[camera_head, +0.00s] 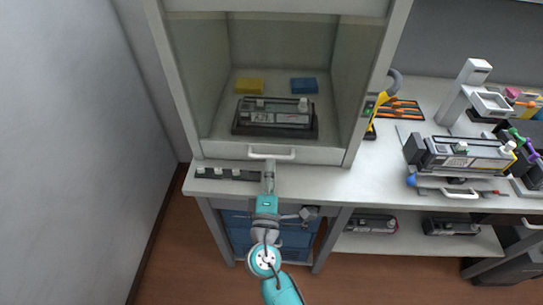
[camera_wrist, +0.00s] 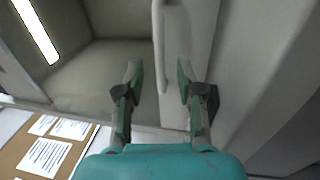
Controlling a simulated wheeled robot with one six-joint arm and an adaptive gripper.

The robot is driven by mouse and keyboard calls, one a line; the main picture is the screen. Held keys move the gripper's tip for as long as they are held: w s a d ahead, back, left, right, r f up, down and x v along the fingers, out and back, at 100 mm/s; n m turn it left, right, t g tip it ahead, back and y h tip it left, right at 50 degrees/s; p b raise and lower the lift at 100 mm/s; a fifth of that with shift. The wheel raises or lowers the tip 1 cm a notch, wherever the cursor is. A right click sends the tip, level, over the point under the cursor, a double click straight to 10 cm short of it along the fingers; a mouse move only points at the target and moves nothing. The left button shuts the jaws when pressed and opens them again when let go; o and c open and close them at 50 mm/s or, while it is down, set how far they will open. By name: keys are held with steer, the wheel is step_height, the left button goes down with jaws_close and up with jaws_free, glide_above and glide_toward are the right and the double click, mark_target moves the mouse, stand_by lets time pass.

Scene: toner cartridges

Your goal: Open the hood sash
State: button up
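The hood sash (camera_head: 222,152) is a glass pane with a pale bottom rail. It appears to be down, with its rail close to the worktop. A white bar handle (camera_head: 271,155) is fixed on the rail; in the wrist view the handle (camera_wrist: 160,50) runs vertically. My gripper (camera_head: 269,165) is at the handle, in front of the rail. In the wrist view my gripper (camera_wrist: 158,75) is open, with one finger on each side of the handle. Whether either finger touches it cannot be told.
Inside the hood are a toner cartridge (camera_head: 275,116) on a dark tray, a yellow block (camera_head: 249,86) and a blue block (camera_head: 304,86). A dark strip (camera_head: 228,174) lies left of my gripper. More cartridges (camera_head: 465,155) stand on the bench at right.

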mark_target(272, 156)
steer(key=shift+w+r, duration=0.25)
steer(key=shift+w, duration=0.95)
steer(key=shift+w+r, duration=0.2)
steer(key=shift+w, duration=0.95)
jaws_close()
